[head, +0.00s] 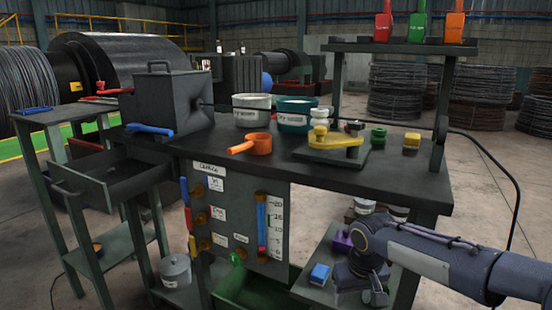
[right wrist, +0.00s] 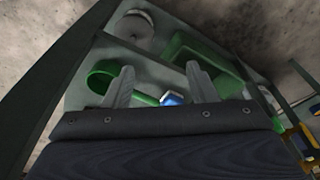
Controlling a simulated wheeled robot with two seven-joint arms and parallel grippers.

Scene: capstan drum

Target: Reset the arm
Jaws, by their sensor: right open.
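My right arm (head: 430,258) reaches in from the right edge of the head view, in front of the bench's right end. Its gripper (head: 374,296) hangs low there, pointing down, its tips small and partly hidden. In the right wrist view the two grey fingers of this gripper (right wrist: 160,72) stand apart, with nothing held between them. A blue block (right wrist: 172,99) shows beyond the fingers, near the base of the right one. The same view shows a green ring-shaped piece with a handle (right wrist: 100,76) behind the left finger. My left gripper is not in view.
A bench leg stands close to my right arm.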

